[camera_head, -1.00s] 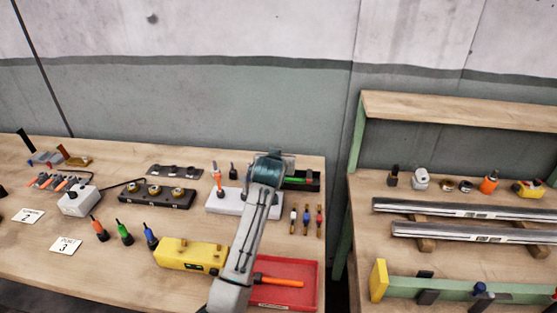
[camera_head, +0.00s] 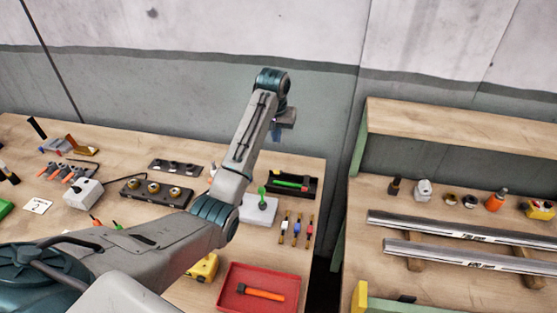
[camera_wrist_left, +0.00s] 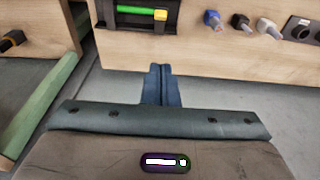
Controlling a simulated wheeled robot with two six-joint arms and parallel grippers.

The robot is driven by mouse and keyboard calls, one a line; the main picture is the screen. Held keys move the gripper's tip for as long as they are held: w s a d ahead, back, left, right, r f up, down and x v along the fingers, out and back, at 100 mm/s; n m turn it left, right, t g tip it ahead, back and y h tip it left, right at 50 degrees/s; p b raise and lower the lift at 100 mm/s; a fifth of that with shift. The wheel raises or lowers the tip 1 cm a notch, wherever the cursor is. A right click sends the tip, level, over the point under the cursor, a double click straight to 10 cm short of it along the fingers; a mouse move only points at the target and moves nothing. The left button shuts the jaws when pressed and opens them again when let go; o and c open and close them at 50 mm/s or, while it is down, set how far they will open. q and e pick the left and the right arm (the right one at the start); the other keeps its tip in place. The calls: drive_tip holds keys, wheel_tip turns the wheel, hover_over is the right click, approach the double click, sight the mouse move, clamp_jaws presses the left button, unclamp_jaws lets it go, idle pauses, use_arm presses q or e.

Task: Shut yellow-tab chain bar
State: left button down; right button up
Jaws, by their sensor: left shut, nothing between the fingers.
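I cannot tell for certain which thing is the chain bar. The wrist view shows a green bar (camera_wrist_left: 135,10) with a yellow block (camera_wrist_left: 160,14) at its end, in a black holder (camera_wrist_left: 105,12). The head view shows a black tray (camera_head: 313,192) with a green piece (camera_head: 289,183) at the back right of the left table; whether it is the same holder is unclear. My left gripper (camera_head: 277,136) is shut and empty, raised above the back right of the table. Its closed blue fingers also show in the wrist view (camera_wrist_left: 162,85), apart from the holder. My right gripper is not in view.
A red tray (camera_head: 233,272) with an orange-handled tool, a yellow box (camera_head: 204,268) and several small banded bars (camera_head: 296,229) lie on the left table. A gap separates it from the right table with metal rails (camera_head: 470,259). My left arm hides the front left.

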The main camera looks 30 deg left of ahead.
use_arm(q)
drive_tip(key=p, duration=0.3)
hover_over(278, 171)
drive_tip(key=w+a, duration=0.2)
drive_tip(key=w, duration=0.1)
drive_tip(key=f, duration=0.7)
drive_tip(key=shift+s+d+f, duration=0.1)
drive_tip(key=shift+d+f, duration=0.05)
drive_tip(key=shift+d, duration=0.05)
drive_tip(key=shift+s+d+f+p, duration=0.2)
drive_tip(key=shift+s+f+p, duration=0.5)
drive_tip(key=shift+f+p, duration=0.15)
drive_tip(key=shift+s+f, duration=0.25)
drive_tip(key=shift+f, duration=0.05)
drive_tip(key=shift+s+d+f, duration=0.1)
drive_tip(key=shift+s+f, duration=0.1)
drive_tip(key=shift+f, duration=0.2)
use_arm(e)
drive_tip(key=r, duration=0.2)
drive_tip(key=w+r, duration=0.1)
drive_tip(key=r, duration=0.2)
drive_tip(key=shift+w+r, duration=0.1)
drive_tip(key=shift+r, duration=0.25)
use_arm(q)
drive_tip(key=shift+w+f, duration=0.1)
drive_tip(key=shift+w, duration=0.05)
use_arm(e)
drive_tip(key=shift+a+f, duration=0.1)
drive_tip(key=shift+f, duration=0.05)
